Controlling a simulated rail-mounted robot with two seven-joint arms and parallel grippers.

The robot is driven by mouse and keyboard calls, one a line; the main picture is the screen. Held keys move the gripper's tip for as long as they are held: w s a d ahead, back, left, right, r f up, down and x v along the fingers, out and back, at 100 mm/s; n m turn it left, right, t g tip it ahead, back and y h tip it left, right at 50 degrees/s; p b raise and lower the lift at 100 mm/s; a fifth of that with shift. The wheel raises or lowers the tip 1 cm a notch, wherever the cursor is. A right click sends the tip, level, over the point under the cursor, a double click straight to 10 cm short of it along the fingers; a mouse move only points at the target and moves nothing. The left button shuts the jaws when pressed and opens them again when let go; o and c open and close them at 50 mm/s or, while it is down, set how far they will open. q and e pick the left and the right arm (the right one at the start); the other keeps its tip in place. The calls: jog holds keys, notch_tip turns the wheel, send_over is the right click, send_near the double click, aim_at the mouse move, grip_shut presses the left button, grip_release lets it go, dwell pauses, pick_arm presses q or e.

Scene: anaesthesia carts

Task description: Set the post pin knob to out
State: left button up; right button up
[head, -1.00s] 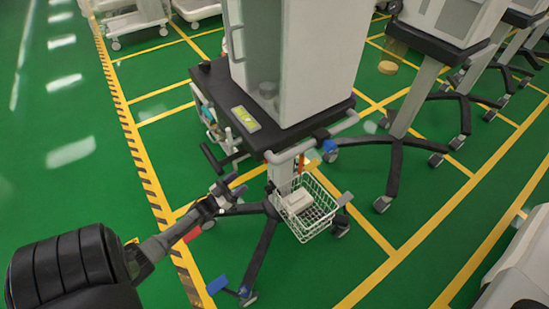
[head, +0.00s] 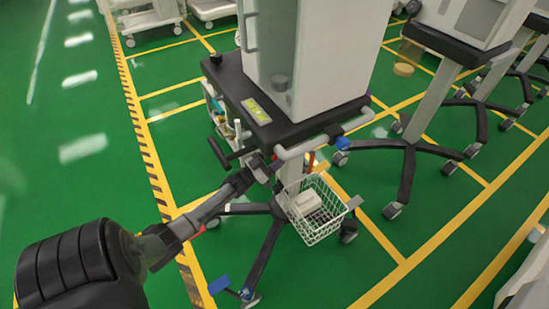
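A cart with a tall white cabinet stands in the middle of the head view, on a black base tray (head: 284,129) with a white rail (head: 309,147) along its front. Below the tray is a grey post (head: 291,172) with a small orange part (head: 311,161) beside it. I cannot tell which part is the post pin knob, or its setting. My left gripper (head: 264,168) is at the tray's front left corner, close to the rail end and left of the post. Its fingers are small and dark, and I cannot tell whether they touch anything. My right gripper is not in view.
A white wire basket (head: 328,229) holding a white box (head: 305,203) hangs in front of the post. Dark wheeled legs spread below. Other carts stand at right and back; green floor is free at left.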

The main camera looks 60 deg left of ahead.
pick_arm(q)
jog(key=shift+w+r, duration=0.1)
jog(key=shift+w, duration=0.05)
jog(key=shift+c, duration=0.3)
grip_shut()
dwell(0.3)
